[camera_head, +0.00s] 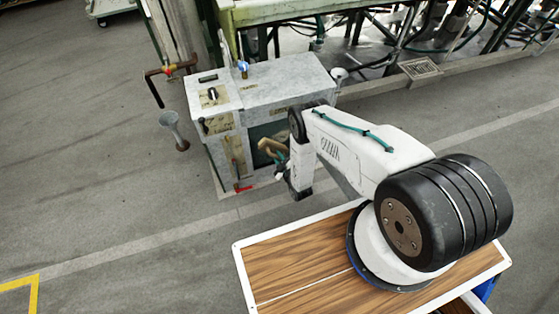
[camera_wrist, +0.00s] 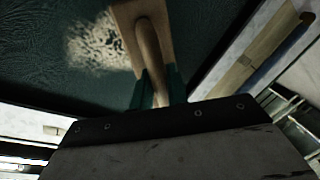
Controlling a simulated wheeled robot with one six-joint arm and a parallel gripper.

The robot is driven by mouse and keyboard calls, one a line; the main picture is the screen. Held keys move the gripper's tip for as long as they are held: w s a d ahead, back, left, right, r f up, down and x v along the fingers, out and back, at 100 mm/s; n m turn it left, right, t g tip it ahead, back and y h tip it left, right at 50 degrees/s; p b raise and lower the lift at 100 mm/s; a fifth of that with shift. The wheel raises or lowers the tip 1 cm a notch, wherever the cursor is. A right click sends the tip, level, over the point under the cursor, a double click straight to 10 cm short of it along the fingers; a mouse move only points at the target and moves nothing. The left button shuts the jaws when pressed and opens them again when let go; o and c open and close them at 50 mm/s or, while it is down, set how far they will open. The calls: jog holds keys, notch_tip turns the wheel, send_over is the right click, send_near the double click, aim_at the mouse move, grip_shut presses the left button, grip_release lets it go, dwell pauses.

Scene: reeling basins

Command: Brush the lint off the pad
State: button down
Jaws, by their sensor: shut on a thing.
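The pad (camera_wrist: 40,70) is a dark green, creased panel in the upper left of the wrist view. In the head view the pad (camera_head: 262,131) shows as a dark green patch on the front of a grey cabinet, partly hidden by my arm. Pale, speckled lint (camera_wrist: 92,45) lies on the pad, just left of the brush. The brush (camera_wrist: 147,42) has a wooden block and a rounded wooden handle; in the head view it is the tan piece (camera_head: 268,146) in front of the pad. My gripper (camera_wrist: 157,84) is shut on the handle with its green fingers. Brush contact with the pad is unclear.
The grey cabinet (camera_head: 290,80) carries knobs and switches on top. A pipe with a red valve (camera_head: 168,70) and a grey funnel-shaped stand (camera_head: 173,128) stand at its left. A green metal frame (camera_head: 300,12) is behind.

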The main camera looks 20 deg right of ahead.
aim_at(281, 149)
jog(key=shift+w, duration=0.9)
dwell(0.6)
jog(key=shift+d, duration=0.1)
jog(key=shift+s+d, duration=0.1)
jog(key=shift+d, duration=6.2)
jog(key=shift+a+r, duration=0.65)
jog(key=shift+a, duration=0.25)
jog(key=shift+a+r, duration=0.6)
jog(key=shift+a, duration=0.25)
jog(key=shift+w+a, duration=0.15)
jog(key=shift+a, duration=1.45)
jog(key=shift+w+a, duration=0.15)
jog(key=shift+a, duration=1.45)
